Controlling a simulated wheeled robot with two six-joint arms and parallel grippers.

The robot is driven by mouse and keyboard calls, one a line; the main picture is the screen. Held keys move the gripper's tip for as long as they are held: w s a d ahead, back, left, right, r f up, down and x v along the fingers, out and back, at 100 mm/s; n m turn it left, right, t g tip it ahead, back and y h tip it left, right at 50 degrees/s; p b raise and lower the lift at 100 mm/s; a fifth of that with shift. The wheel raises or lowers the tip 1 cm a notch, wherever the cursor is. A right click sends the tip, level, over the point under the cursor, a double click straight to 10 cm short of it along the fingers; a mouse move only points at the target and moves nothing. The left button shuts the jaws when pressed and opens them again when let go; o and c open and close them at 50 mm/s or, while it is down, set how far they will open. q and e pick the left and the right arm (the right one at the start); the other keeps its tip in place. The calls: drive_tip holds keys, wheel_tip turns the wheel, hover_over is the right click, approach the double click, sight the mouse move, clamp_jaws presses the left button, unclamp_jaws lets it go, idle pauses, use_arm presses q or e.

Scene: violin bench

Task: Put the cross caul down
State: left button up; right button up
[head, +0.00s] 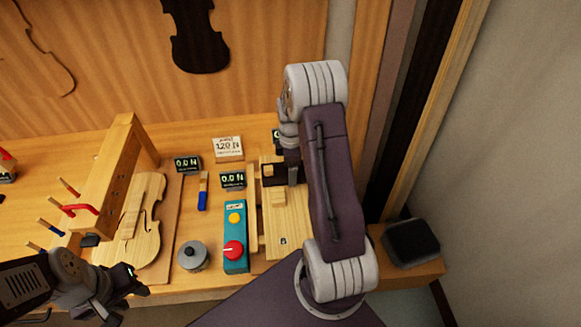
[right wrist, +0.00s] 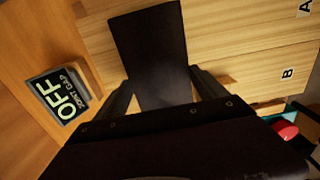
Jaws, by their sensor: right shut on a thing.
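The cross caul, a dark flat bar (right wrist: 150,45), sits between the two fingers of my right gripper (right wrist: 165,90) in the right wrist view. The gripper is shut on it. The bar's far end lies over pale wooden boards (right wrist: 240,45) marked A and B. I cannot tell whether it touches them. In the head view my right gripper (head: 283,172) is over the upper part of the pale boards (head: 287,225), and my arm hides much of it. My left gripper (head: 132,296) is at the lower left, near the bench front, with its fingers apart and empty.
A joint gap display reading OFF (right wrist: 58,97) stands beside the boards. A teal box with a red button (head: 234,250), a grey round weight (head: 193,256) and a violin body (head: 142,222) under a wooden frame stand to the left. A dark block (head: 411,243) is at right.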

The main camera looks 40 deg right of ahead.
drive_tip(key=shift+w+d+f, duration=0.1)
drive_tip(key=shift+w+d, duration=0.05)
drive_tip(key=shift+w, duration=0.05)
drive_tip(key=shift+s+f, duration=0.1)
drive_tip(key=shift+s, duration=0.05)
drive_tip(key=shift+f+b, duration=0.3)
drive_tip(key=shift+f, duration=0.15)
drive_tip(key=o, duration=1.6)
wheel_tip(320, 180, up, 9)
